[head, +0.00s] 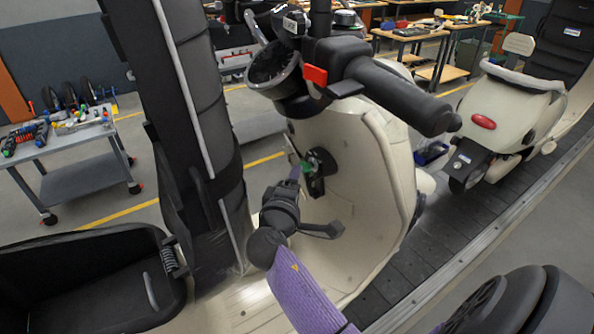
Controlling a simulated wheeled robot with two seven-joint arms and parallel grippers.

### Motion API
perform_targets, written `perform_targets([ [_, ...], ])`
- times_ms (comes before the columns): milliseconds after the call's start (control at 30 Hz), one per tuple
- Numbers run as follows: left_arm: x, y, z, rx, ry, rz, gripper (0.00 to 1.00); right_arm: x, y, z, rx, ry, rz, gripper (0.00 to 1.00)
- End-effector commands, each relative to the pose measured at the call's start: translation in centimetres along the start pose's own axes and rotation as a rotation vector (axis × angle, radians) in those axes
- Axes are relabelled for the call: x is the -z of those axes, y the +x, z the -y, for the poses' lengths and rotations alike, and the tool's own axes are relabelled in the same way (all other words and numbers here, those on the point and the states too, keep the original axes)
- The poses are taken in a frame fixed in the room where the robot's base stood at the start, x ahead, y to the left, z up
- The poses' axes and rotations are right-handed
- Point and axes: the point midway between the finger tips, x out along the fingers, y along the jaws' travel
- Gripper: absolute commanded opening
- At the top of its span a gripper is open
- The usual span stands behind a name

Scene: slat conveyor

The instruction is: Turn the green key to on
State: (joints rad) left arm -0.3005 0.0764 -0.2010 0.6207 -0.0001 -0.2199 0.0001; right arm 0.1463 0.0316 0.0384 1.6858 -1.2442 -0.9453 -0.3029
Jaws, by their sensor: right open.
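The green key (305,167) sits in a black ignition lock (322,163) on the cream inner panel of a scooter (351,147). Only a small green part of it shows, and its turned position cannot be read. My right gripper (294,183) reaches up from the bottom of the view, with its fingers open close to the key, just left of and below it. Whether the fingers touch the key or stand around it cannot be told. My left gripper is not in view.
The handlebar grip (405,97) and a red switch (315,75) overhang the lock. A black padded column (185,110) stands to the left. A second scooter (510,105) stands further along the slat conveyor (440,230). A grey tool cart (65,150) is at far left.

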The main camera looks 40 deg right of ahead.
Motion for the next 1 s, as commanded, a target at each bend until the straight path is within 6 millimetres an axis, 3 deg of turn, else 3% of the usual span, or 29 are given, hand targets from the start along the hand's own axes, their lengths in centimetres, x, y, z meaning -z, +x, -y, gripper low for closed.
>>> perform_targets([
  [100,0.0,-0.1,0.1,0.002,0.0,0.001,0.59,0.0,2.8,0.0,-0.001,-0.002,0.001,0.56],
  [300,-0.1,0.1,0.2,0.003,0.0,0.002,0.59,0.0,6.0,0.1,0.001,-0.001,0.0,0.56],
  [633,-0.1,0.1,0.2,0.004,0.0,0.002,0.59,0.0,6.6,0.1,0.003,0.0,-0.002,0.56],
  [900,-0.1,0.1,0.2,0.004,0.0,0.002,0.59,0.0,6.5,0.1,0.003,0.0,-0.002,0.0],
  [1000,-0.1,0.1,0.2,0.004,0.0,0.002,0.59,0.0,6.5,0.1,0.003,0.0,-0.002,0.0],
])
